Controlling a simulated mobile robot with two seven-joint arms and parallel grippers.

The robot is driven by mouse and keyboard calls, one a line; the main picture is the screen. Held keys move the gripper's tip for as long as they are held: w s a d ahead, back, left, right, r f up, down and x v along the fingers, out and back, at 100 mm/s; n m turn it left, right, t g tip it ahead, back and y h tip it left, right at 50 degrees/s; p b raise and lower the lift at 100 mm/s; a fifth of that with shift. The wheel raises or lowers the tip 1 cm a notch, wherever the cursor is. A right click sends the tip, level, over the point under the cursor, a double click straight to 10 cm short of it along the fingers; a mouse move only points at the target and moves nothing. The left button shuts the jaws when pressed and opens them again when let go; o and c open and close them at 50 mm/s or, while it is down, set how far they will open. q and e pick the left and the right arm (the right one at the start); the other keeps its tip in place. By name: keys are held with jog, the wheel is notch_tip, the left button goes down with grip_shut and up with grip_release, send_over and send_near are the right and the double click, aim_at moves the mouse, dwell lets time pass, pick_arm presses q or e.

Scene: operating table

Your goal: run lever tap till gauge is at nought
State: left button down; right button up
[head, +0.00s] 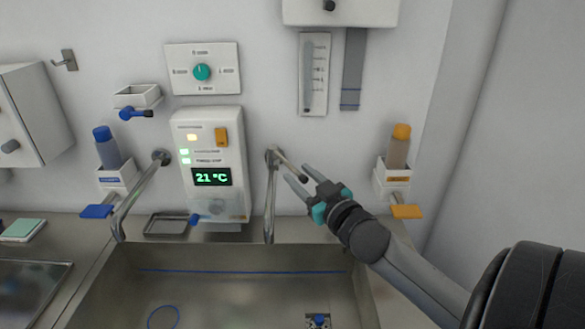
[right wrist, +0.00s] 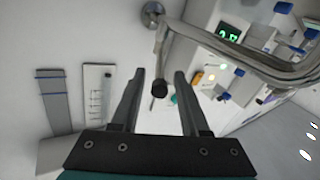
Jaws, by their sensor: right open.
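The right-hand tap (head: 270,205) has a metal spout coming from the wall over the sink, and a thin lever (head: 290,167) with a dark knob slants towards my right gripper. My right gripper (head: 302,180) is open, its two fingers on either side of the lever's end. In the right wrist view, the dark knob (right wrist: 159,90) shows between the open fingers (right wrist: 158,88), with no clear contact. The gauge (head: 314,75) is a white wall plate with a grey tube and scale marks; its reading is too small to tell. My left gripper is not in view.
A second tap (head: 145,185) stands to the left. A wall unit (head: 211,125) shows 21 °C between them. Blue (head: 107,150) and orange (head: 398,147) bottles hang in holders with paddles. The steel sink (head: 215,258) lies below; a ledge runs behind it.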

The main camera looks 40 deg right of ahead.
aim_at(292, 166)
jog(key=shift+w+d, duration=0.2)
jog(key=shift+w, duration=0.8)
jog(key=shift+w+d, duration=0.15)
jog(key=shift+w, duration=0.8)
grip_shut()
